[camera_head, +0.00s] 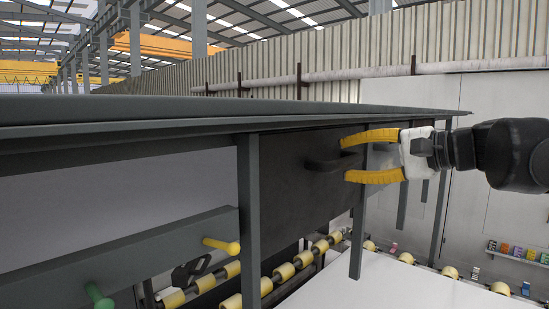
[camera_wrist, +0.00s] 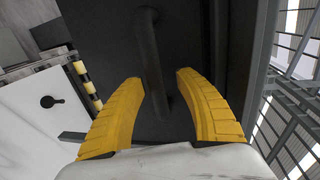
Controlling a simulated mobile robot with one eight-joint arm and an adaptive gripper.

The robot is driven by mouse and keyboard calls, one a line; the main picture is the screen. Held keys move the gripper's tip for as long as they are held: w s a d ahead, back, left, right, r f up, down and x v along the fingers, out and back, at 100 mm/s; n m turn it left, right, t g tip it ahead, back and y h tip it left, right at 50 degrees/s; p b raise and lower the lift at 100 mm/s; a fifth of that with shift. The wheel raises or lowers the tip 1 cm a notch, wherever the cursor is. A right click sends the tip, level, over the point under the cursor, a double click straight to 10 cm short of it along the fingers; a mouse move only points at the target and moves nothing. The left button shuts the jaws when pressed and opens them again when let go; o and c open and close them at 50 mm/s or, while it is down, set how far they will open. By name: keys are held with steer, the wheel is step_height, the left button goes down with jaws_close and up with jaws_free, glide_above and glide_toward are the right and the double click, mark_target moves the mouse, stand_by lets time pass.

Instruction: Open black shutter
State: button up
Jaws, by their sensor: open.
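The black shutter (camera_head: 290,185) is a dark panel hanging below the dark top edge of the frame in the head view. It also fills the middle of the wrist view (camera_wrist: 195,35). Its dark handle (camera_head: 325,165) is a bar standing out from the panel. My gripper (camera_head: 344,159) has yellow fingers spread open at the handle's right end. In the wrist view, the handle (camera_wrist: 152,60) runs between the two open fingers (camera_wrist: 160,80). The fingers look apart from the handle on both sides. Whether a fingertip touches the panel cannot be told.
A grey post (camera_head: 249,220) stands left of the shutter. A yellow peg (camera_head: 221,245) and a green peg (camera_head: 98,296) stick out at lower left. A white slab (camera_head: 420,287) lies below, beside yellow rollers (camera_head: 284,271). Small coloured items sit on a wall shelf (camera_head: 517,257).

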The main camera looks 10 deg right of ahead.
steer(key=v, duration=1.1)
steer(key=shift+s+d, duration=0.25)
steer(key=shift+s, duration=0.05)
steer(key=a+f+n+g+h+b, duration=0.15)
steer(key=f+b, duration=0.25)
steer(key=f, duration=0.4)
steer(key=s+a+f+g+b, duration=0.1)
steer(key=a+f+b, duration=0.25)
steer(key=f, duration=0.45)
steer(key=a+f+g+b, duration=0.1)
steer(key=a+f+b, duration=0.1)
steer(key=f+b, duration=0.5)
steer(key=s+a+f+n+h+b, duration=0.1)
steer(key=f+b, duration=0.9)
steer(key=f, duration=1.1)
steer(key=s+a+f+n+g+h+b, duration=0.1)
steer(key=s+f+n+h+b, duration=0.3)
steer(key=f+b, duration=0.6)
steer(key=s+a+f+n+h+b, duration=0.2)
steer(key=s+f+b, duration=0.3)
steer(key=f, duration=2.6)
steer(key=n+h+b, duration=0.1)
steer(key=b, duration=0.5)
steer(key=shift+s+a+f, duration=0.3)
steer(key=shift+a+f, duration=0.1)
steer(key=shift+n+h, duration=0.25)
